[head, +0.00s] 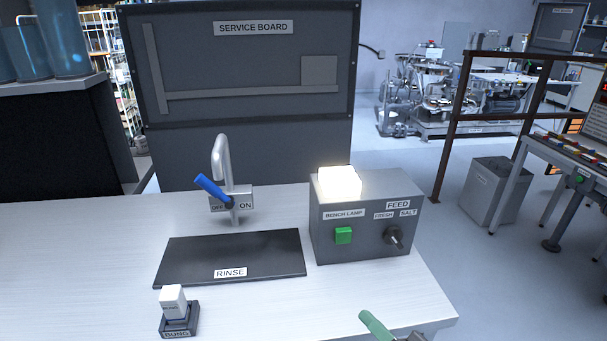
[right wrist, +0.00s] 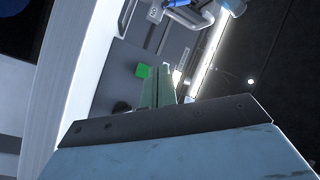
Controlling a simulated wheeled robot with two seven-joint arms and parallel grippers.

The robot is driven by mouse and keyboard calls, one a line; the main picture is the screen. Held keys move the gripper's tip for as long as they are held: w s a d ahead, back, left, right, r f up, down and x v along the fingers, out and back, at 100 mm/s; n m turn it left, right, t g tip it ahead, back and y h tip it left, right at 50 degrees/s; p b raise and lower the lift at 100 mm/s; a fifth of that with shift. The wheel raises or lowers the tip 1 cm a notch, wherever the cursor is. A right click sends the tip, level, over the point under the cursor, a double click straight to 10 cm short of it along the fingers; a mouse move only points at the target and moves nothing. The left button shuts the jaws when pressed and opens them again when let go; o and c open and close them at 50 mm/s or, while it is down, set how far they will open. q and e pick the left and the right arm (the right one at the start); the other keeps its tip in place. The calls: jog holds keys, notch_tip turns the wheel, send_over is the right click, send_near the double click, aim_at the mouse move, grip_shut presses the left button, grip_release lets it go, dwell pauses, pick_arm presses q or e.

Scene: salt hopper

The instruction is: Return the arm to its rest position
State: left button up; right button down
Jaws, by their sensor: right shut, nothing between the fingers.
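My right gripper (head: 374,325) shows at the bottom edge of the head view, in front of the bench's front right edge. Its green fingers also show in the right wrist view (right wrist: 158,90), closed together and empty. They look apart from the grey control box (head: 365,228); much of the right arm is out of frame. My left gripper is not in view.
The control box carries a lit lamp (head: 339,181), a green button (head: 343,235) and a FEED knob (head: 393,237). A tap with a blue lever (head: 211,187) stands behind the black RINSE mat (head: 190,262). A white bung (head: 172,299) sits in its holder, front left.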

jog(key=s+d+f+n+g+h, duration=0.1)
jog(key=s+d+f+g+h, duration=0.2)
jog(key=s, duration=0.4)
jog(key=s+d+f+n+g+h, duration=0.25)
jog(key=s+g+h, duration=0.2)
jog(key=s, duration=0.25)
jog(key=s+d+f+n+g+h, duration=0.1)
jog(key=s+d+g+h, duration=0.3)
jog(key=s, duration=0.3)
notch_tip(320, 180, down, 24)
jog(key=s+g, duration=0.1)
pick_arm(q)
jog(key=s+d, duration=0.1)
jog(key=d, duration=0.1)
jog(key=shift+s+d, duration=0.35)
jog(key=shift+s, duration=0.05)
pick_arm(e)
jog(key=s+d+f+g, duration=0.1)
jog(key=s+d+f, duration=0.1)
jog(key=s+f, duration=1.4)
jog(key=shift+s+d+g, duration=0.15)
jog(key=shift+d+g, duration=0.1)
jog(key=shift+g, duration=0.1)
jog(key=shift+n, duration=0.25)
